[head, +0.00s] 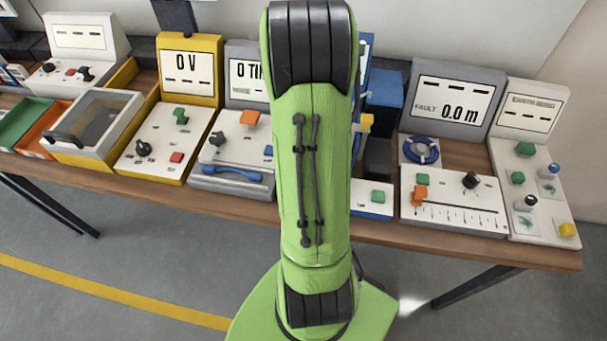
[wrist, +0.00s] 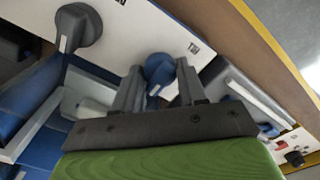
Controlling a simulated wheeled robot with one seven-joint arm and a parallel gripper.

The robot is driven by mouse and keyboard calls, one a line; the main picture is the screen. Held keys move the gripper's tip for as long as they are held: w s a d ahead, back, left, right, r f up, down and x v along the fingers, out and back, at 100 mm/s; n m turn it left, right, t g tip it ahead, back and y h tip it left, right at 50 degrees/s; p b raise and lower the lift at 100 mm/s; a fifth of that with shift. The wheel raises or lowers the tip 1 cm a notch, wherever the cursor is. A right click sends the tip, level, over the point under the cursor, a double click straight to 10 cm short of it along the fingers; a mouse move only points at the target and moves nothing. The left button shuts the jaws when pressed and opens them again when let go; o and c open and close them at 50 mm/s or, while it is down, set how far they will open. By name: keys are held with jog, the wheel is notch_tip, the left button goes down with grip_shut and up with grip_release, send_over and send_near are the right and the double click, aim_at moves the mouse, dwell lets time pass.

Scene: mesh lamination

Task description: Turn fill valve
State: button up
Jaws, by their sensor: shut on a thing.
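In the wrist view, a blue valve knob (wrist: 158,70) with a white pointer mark stands on a white panel. My gripper (wrist: 159,76) is shut on it, one dark finger on each side. A larger grey knob (wrist: 78,28), also with a white mark, is on the same panel to the left, apart from the gripper. In the head view my green arm hides the gripper and the valve; part of a blue machine (head: 386,88) shows to the right of the arm.
A wooden bench (head: 540,255) carries several machines side by side. A grey station (head: 455,95) reading "FAULT 0.0 m" stands to the right. A yellow station (head: 192,66) reading "0 V" stands to the left. In the wrist view, blue walls (wrist: 30,105) lie to the left.

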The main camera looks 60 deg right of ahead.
jog(key=m, duration=0.3)
jog(key=shift+b, duration=0.35)
jog(key=shift+m+b, duration=0.3)
jog(key=shift+m, duration=2)
jog(key=o, duration=1)
jog(key=shift+o, duration=0.2)
notch_tip(320, 180, up, 16)
jog(key=p, duration=0.4)
